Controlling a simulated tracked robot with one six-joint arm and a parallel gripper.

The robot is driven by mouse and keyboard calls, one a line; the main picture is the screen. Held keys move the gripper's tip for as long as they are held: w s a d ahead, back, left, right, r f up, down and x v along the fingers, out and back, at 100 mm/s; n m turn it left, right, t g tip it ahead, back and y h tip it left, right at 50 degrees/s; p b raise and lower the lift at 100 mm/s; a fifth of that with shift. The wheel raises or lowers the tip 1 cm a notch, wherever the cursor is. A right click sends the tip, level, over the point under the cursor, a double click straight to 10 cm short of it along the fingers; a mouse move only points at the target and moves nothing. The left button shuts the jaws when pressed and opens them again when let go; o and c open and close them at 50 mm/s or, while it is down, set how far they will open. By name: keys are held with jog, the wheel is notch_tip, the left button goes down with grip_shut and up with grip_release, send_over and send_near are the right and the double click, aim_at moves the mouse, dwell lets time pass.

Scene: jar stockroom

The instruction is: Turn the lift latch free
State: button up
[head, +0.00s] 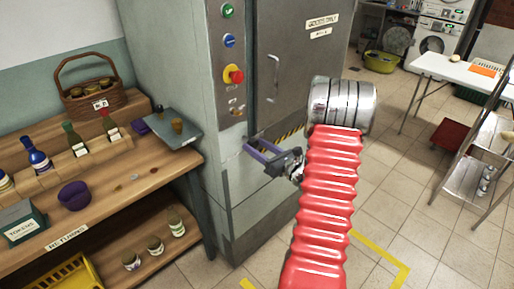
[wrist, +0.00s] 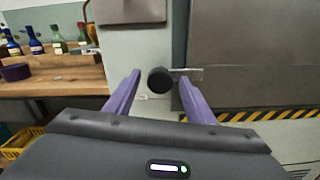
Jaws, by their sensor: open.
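The lift is a grey metal cabinet with a closed door (head: 303,60) labelled as goods. Its latch (wrist: 160,80) shows in the wrist view as a round black knob, with a flat metal bar (wrist: 190,74) reaching right across the door's edge. My gripper (wrist: 159,77) is open, with one purple finger to each side of the knob in the picture. I cannot tell whether either finger touches it. In the head view my gripper (head: 254,146) is at the lift's front, below the button panel. The latch is not clear there.
A wooden shelf unit (head: 140,170) with bottles, a basket (head: 88,90) and a blue-grey tray (head: 170,127) stands left of the lift. Tiled floor between is mostly clear.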

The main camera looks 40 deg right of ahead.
grip_shut()
dwell(0.7)
jog(key=shift+a, duration=0.1)
